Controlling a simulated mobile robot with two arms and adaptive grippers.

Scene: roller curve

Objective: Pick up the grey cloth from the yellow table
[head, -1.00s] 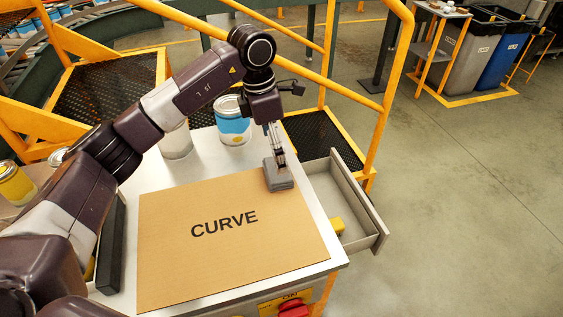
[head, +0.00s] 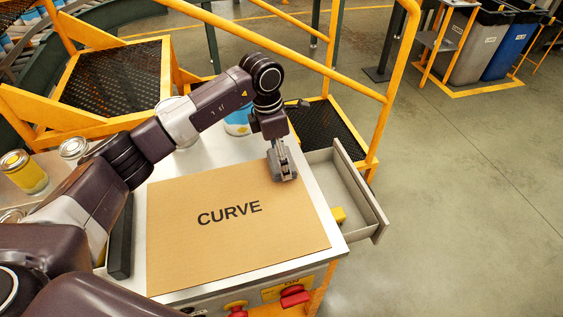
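No grey cloth can be made out for certain. Part of a yellow-legged stand (head: 437,45) shows at the top right; its top is cut off by the frame edge. My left gripper (head: 282,162) points down at the far right corner of a brown board (head: 240,235) marked CURVE. A small grey block-like thing (head: 289,177) is at its fingertips, on or just above the board. The fingers overlap it, so I cannot tell whether they grip it. My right gripper is not in view.
The board lies on a white-topped cabinet (head: 327,250) with an open drawer (head: 362,205) holding a yellow object (head: 338,215). Cans stand behind and left. Yellow railings (head: 345,80) rise behind the cabinet. Bins (head: 475,45) stand far right. The floor at right is clear.

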